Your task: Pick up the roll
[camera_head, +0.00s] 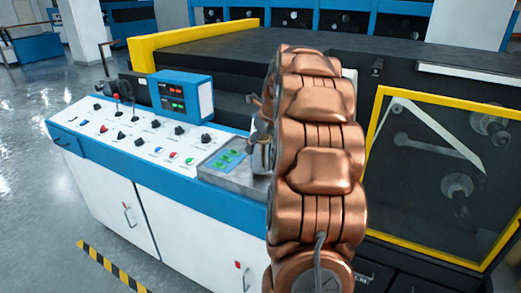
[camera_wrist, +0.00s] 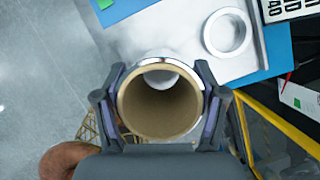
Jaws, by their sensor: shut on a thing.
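In the wrist view, the roll (camera_wrist: 160,112) has a brown cardboard core and a thin shiny pale outer layer. I look down into its open end. My gripper (camera_wrist: 160,84) is shut on it, with one finger on each side. A pale patch shows through the far end of the core. In the head view, my gripper (camera_head: 259,122) is mostly hidden behind my copper arm. Only a small part of the roll (camera_head: 262,156) shows beside the arm, over the grey tray's right side. I cannot tell whether the roll touches the tray.
A grey tray (camera_head: 213,173) with green labels sits on the blue and white control console. A blue display box (camera_head: 182,94) is behind. A yellow-framed machine window (camera_head: 425,222) stands close at right.

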